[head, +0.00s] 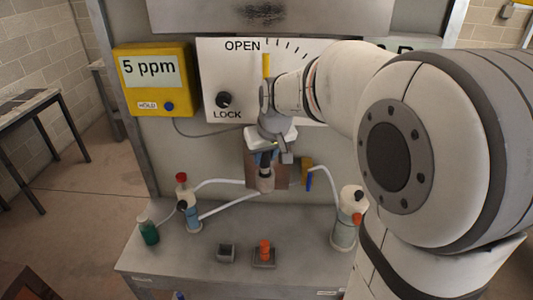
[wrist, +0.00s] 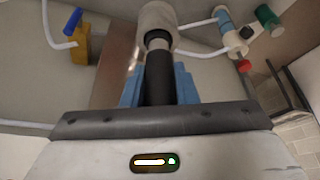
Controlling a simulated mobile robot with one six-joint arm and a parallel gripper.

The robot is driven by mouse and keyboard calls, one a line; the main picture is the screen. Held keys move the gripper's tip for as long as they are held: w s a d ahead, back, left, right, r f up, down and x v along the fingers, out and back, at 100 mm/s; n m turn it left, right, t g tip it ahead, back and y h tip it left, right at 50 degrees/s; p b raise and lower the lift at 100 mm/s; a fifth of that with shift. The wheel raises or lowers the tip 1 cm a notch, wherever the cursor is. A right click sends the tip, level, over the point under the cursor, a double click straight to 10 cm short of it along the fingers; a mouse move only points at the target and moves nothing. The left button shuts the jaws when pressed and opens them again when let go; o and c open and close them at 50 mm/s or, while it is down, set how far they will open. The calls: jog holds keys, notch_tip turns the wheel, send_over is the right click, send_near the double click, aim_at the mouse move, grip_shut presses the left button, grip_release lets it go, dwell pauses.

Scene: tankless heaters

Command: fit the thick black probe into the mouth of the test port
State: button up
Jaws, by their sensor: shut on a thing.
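My gripper (wrist: 158,88) is shut on the thick black probe (wrist: 158,76), with its blue fingers on either side of the probe. In the head view my gripper (head: 266,158) is low in front of the panel. The test port (wrist: 158,18) is a pale beige cylinder directly in line with the probe; it also shows in the head view (head: 265,183) just below the fingers. The probe's narrower end is at the port's mouth. I cannot tell whether it is inside or just in front. The fingers partly hide the probe in the head view.
A brown plate (head: 283,170) is behind the port. A yellow valve with a blue handle (head: 308,175) is close on the right. White hoses run to bottles on the grey bench (head: 220,270). A yellow meter (head: 157,80) reads 5 ppm.

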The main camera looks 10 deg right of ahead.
jog(key=shift+f, duration=0.25)
jog(key=o, duration=1)
jog(key=shift+r, duration=0.1)
jog(key=shift+o, duration=0.2)
jog(key=a+b+v, duration=0.1)
jog(key=b+v, duration=0.1)
jog(key=v, duration=1)
jog(key=s+f+m+g, duration=0.1)
jog(key=s+f, duration=1.3)
jog(key=s, duration=0.3)
jog(key=shift+d+f+h, duration=0.3)
jog(key=shift+d, duration=0.05)
jog(key=shift+f+b, duration=0.2)
jog(key=shift+b, duration=0.1)
